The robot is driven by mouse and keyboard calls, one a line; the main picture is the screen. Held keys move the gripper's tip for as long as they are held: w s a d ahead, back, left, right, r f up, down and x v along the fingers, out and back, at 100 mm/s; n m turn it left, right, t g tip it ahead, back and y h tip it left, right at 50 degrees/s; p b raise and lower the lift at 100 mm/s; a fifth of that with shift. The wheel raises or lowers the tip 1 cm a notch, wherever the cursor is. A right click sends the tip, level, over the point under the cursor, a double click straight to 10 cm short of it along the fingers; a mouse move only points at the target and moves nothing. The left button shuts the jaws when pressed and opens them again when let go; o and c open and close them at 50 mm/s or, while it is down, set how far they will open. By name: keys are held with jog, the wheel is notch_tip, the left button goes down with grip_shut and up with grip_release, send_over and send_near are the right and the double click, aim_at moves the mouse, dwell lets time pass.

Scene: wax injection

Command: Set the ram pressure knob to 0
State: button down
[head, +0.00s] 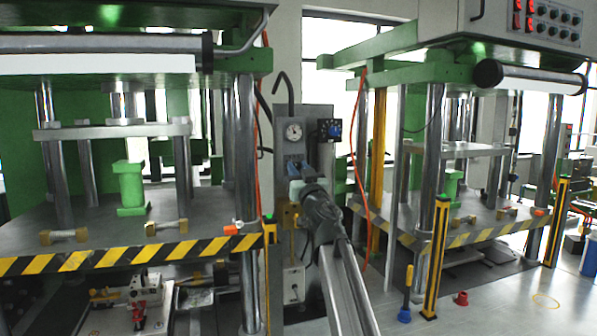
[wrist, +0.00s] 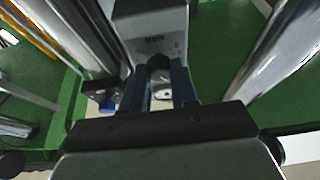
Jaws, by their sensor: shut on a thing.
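In the wrist view, my gripper (wrist: 158,77) has its two blue fingers on either side of a dark round knob (wrist: 158,62), which I take for the ram pressure knob. The gripper is shut on it. The knob sits in front of a light grey plate (wrist: 150,22) with small dark lettering, too blurred to read. In the head view, my gripper (head: 294,173) reaches the grey control column between the two presses, below a round white gauge (head: 294,131). There the knob is hidden by the gripper, and its setting cannot be read.
A black box with a blue knob (head: 329,130) is right of the gauge. An orange cable (head: 357,160) hangs right of the column. Polished press pillars (head: 246,150) and a striped table edge (head: 130,254) are at the left. A second green press stands at the right.

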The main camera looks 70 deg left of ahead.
jog(key=shift+n, duration=0.3)
jog(key=n+g, duration=0.2)
jog(key=n, duration=0.1)
jog(key=n+g+h, duration=0.1)
jog(key=n, duration=0.2)
jog(key=shift+w+n+g, duration=0.2)
jog(key=shift+n+g, duration=0.1)
jog(key=shift+g, duration=0.1)
jog(key=n+g+h, duration=0.1)
jog(key=n, duration=0.2)
jog(key=n+g, duration=0.1)
jog(key=n, duration=0.2)
jog(key=shift+w+r+h, duration=0.1)
jog(key=shift+h, duration=0.3)
jog(key=n, duration=0.2)
jog(key=n+g+h, duration=0.1)
jog(key=n, duration=0.2)
jog(key=shift+r+h, duration=0.1)
jog(key=shift+h, duration=0.2)
jog(key=shift+n+h, duration=0.8)
jog(key=shift+n, duration=1.1)
jog(key=c, duration=0.9)
grip_release()
jog(key=shift+r, duration=0.1)
jog(key=shift+o, duration=0.2)
